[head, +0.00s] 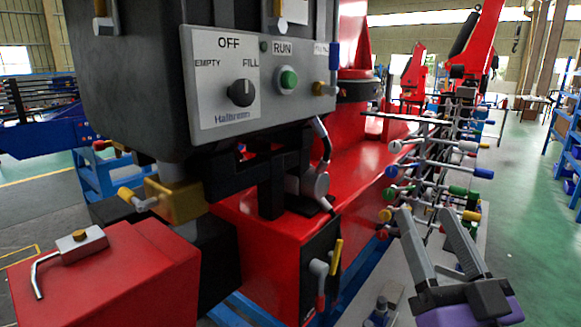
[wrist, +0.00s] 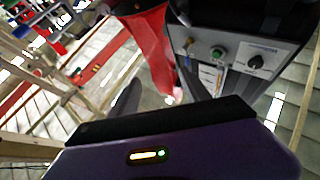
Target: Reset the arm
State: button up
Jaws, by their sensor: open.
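My gripper (head: 436,245) is at the lower right of the head view, its two grey fingers pointing up and spread apart, with nothing between them. It is to the right of the red crane machine (head: 285,225) and looks apart from it. In the wrist view the purple gripper body (wrist: 180,155) with a small lit indicator fills the bottom.
A grey control box (head: 125,85) carries a panel (head: 223,80) with a black knob (head: 241,93) and green button (head: 289,78). A red tank (head: 110,275) stands lower left. A rack of coloured-tipped rods (head: 440,160) stands behind my gripper. Green floor (head: 525,170) at right is open.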

jog(key=s+d+f+m+g+h, duration=0.2)
jog(key=s+f+h, duration=0.2)
jog(key=s+f, duration=1)
jog(key=s+f+n+g+y, duration=0.1)
jog(key=s+f+g, duration=0.5)
jog(key=s+f, duration=1)
jog(key=s+n, duration=0.1)
jog(key=s, duration=0.3)
jog(key=shift+s+a+f+g+y, duration=0.2)
jog(key=shift+a+g+y, duration=0.1)
jog(key=shift+a+g, duration=0.1)
